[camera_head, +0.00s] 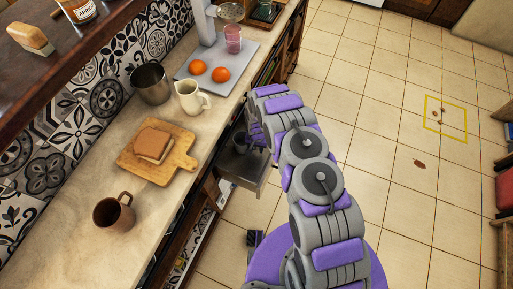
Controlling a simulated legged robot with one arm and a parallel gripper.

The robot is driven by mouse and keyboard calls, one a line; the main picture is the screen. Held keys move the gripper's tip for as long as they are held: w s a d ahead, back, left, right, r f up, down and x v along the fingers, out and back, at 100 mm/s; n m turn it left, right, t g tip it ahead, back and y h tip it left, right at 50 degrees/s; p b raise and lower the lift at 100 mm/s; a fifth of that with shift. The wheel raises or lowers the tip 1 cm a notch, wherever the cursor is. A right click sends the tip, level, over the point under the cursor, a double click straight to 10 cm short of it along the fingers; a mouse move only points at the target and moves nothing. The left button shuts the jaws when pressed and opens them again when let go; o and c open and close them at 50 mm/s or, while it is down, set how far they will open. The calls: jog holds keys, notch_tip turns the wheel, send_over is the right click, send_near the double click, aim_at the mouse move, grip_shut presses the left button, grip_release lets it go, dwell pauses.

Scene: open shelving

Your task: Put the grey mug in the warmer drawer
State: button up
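The grey mug (240,145) is small and dark in this view, beside my gripper, over or in the pulled-out drawer. I cannot tell whether it rests on the drawer floor. The metal-grey warmer drawer (246,172) sticks out from under the counter, open at the top.
The counter (68,247) holds a brown mug (114,213), a cutting board (178,166) with bread, a white pitcher (190,97), a metal pot (151,83) and a tray (243,73) with two oranges. The tiled floor at right is mostly open, with small debris (419,164).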

jog(key=d+r+p, duration=0.1)
jog(key=d+r, duration=0.1)
jog(key=r, duration=1.1)
jog(key=d+r+p, duration=0.1)
jog(key=d+r, duration=0.2)
jog(key=r, duration=0.9)
jog(key=s+d+r, duration=0.3)
jog(key=s+r, duration=0.2)
jog(key=r, duration=0.4)
jog(key=s+d+r, duration=0.3)
jog(key=s+r, duration=0.1)
jog(key=r, duration=0.4)
jog(key=s+d+r, duration=0.2)
jog(key=s+r, duration=0.2)
jog(key=s, duration=0.6)
jog(key=s+d+r+n+g, duration=0.1)
jog(key=s+d+r, duration=0.1)
jog(key=s+r, duration=0.3)
jog(key=s+d+r, duration=0.2)
jog(key=s+r, duration=0.3)
jog(key=s, duration=0.9)
jog(key=shift+s+d+r+n+g, duration=0.15)
jog(key=shift+s+r+n+g, duration=0.15)
jog(key=shift+n+g, duration=0.1)
